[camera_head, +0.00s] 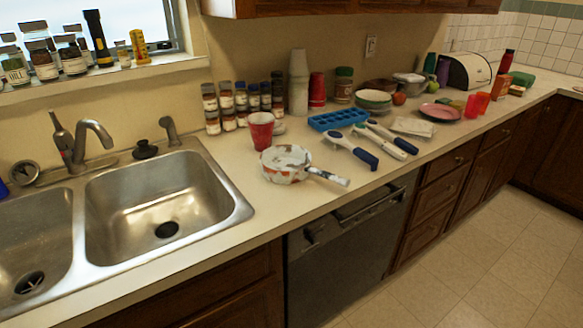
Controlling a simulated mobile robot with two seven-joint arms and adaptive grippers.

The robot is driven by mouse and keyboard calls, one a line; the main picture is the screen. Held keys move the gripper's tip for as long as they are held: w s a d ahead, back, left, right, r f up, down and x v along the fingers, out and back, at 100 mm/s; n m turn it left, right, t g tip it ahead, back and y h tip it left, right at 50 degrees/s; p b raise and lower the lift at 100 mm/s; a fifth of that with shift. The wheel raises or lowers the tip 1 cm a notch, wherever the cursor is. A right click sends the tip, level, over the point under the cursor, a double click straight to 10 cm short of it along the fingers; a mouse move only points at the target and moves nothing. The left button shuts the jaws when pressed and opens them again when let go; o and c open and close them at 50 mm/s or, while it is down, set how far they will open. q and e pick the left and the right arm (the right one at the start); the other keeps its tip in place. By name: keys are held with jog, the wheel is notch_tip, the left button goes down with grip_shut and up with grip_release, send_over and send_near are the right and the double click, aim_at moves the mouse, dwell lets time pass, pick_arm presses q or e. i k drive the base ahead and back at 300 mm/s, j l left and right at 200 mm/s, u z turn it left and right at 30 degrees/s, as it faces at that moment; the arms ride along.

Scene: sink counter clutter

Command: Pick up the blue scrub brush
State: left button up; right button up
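Long-handled brushes lie side by side on the counter right of the sink. The front one, a blue scrub brush (364,157), has a dark blue grip toward the counter's front edge and a paler end toward the wall. Close on its right lie a mostly white-handled brush (384,148) and another with a dark blue grip (404,145). Which of the two blue-gripped ones the task names, I cannot tell for sure. The bristles are too small to make out. Neither of my grippers is in view.
A white and red pan (286,165) with its handle pointing right sits left of the brushes. A red cup (261,130) stands behind it. A blue ice tray (337,120) lies behind the brushes. The counter front (310,200) is clear.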

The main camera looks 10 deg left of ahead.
aim_at(339, 140)
jog(key=i+l+u, duration=0.1)
jog(key=l, duration=0.25)
jog(key=i+l+u, duration=0.1)
jog(key=l, duration=0.3)
jog(key=i+l+u, duration=0.1)
jog(key=l, duration=0.3)
jog(key=i, duration=0.1)
